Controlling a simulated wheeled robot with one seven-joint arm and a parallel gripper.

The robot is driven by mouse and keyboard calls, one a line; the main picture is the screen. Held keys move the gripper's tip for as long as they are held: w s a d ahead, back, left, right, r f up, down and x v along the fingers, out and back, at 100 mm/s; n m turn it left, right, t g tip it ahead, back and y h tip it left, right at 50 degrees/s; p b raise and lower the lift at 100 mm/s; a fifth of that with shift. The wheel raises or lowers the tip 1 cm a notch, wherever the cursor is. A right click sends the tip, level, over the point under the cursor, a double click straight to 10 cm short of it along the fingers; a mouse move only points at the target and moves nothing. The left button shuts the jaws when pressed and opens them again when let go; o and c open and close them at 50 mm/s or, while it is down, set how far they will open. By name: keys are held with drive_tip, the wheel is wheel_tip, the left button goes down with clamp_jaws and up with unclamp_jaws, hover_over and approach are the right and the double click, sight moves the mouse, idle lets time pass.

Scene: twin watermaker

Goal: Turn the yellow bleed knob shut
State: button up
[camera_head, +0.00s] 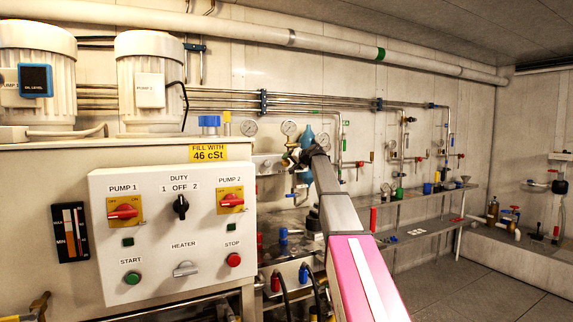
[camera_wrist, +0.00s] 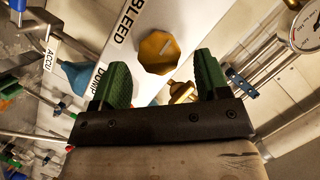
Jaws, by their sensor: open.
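The yellow bleed knob (camera_wrist: 158,53) is faceted and shows in the wrist view beside a white label strip reading BLEED (camera_wrist: 127,22). My gripper (camera_wrist: 162,68) is open, with one green finger on the lower left of the knob and the other on its lower right. The knob appears just beyond the fingertips, and no contact is visible. A small brass fitting (camera_wrist: 181,92) shows between the fingers. In the head view my gripper (camera_head: 297,158) is small and dark at the end of my arm, in front of the pipe wall. I cannot make out the bleed knob there.
A pressure gauge (camera_wrist: 307,27) is at the upper right in the wrist view. A blue vessel (camera_wrist: 78,76) lies left of the fingers. In the head view, a white control box (camera_head: 175,235) stands left of my arm, and a shelf (camera_head: 420,230) with several small items lies right.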

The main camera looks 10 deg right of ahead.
sight(288, 162)
drive_tip(key=shift+x, duration=1.5)
drive_tip(key=c, duration=0.9)
drive_tip(key=shift+c, duration=0.2)
